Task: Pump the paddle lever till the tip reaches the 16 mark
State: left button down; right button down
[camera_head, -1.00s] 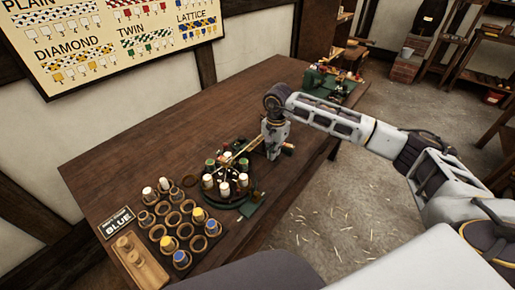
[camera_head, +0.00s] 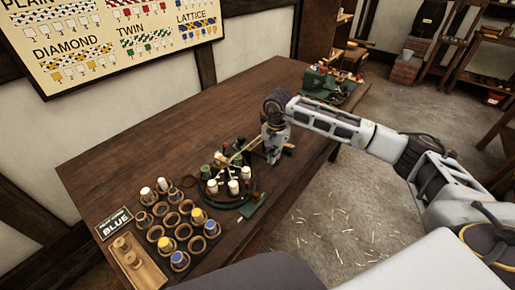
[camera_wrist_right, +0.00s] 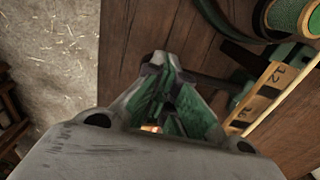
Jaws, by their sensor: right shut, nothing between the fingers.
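My right gripper (camera_head: 273,158) points down just right of the round braiding stand (camera_head: 228,206) on the bench. In the right wrist view its jaws (camera_wrist_right: 165,70) are shut with nothing held. A green surface shows behind and between the fingers there; I cannot tell whether they touch it. A short dark bar (camera_head: 290,149) shows beside the gripper and may be part of the paddle lever, mostly hidden. A pale wooden scale (camera_wrist_right: 279,80) with a 12 mark lies right of the jaws in the wrist view. The tip and the 16 mark cannot be made out. The left gripper is not in view.
White and green bobbins stand on the stand. A flat green piece (camera_head: 252,207) juts from its front. Ring holders (camera_head: 184,206) with bobbins, a wooden tray (camera_head: 150,272) and a BLUE sign (camera_head: 115,222) are at left. Green equipment (camera_head: 322,82) stands at the far end.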

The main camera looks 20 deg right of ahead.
jog(key=shift+f+b, duration=0.55)
jog(key=shift+f, duration=0.3)
dwell(1.1)
jog(key=shift+r, duration=0.1)
jog(key=shift+w+a+r+p, duration=0.1)
jog(key=shift+r+p, duration=0.75)
jog(key=shift+r, duration=0.85)
jog(key=shift+w+r+p, duration=0.1)
jog(key=shift+r+p, duration=0.7)
jog(key=shift+r, duration=0.9)
